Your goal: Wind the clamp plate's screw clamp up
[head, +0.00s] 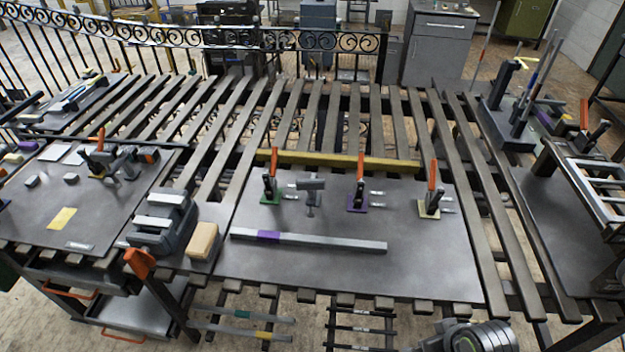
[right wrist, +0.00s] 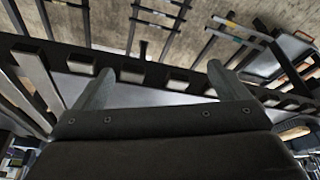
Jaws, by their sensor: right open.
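A dark grey clamp plate (head: 330,270) lies on the slatted table in the middle of the head view. A small grey screw clamp (head: 311,186) with a flat top stands near its back edge, between the toggle clamps. Part of my right arm shows at the bottom of the head view, in front of the table and well short of the clamp. My left gripper is not in view.
Toggle clamps with orange handles stand on green (head: 270,190), purple (head: 358,193) and cream (head: 430,198) bases. A grey bar (head: 330,243) with a purple band lies in front of them. A vise (head: 163,222) and tan block (head: 203,241) stand left. The plate's front right is clear.

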